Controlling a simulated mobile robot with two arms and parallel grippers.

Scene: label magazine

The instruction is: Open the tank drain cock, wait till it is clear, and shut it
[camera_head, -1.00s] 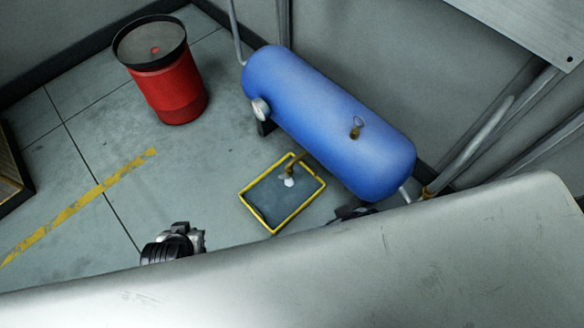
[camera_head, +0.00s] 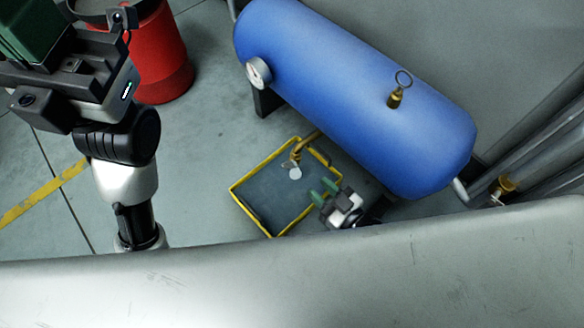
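The blue tank (camera_head: 340,90) lies on its side at the upper right. A brass drain cock (camera_head: 297,153) comes out from under it on a short pipe, with a pale handle (camera_head: 295,173) at its end. No stream from the cock is discernible. My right gripper (camera_head: 323,192) is low, just right of the cock and over the right edge of the tray. Its two green fingertips are apart with nothing between them, and it does not touch the handle. My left gripper (camera_head: 35,40) is raised at the upper left, partly cut off; its opening is not clear.
A yellow-rimmed tray (camera_head: 250,214) lies on the floor under the cock. The tank carries a gauge (camera_head: 258,72) and a brass ring valve (camera_head: 396,95). A red drum (camera_head: 162,60) stands behind my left arm. Grey pipes (camera_head: 545,135) run at the right. Floor left of the tray is clear.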

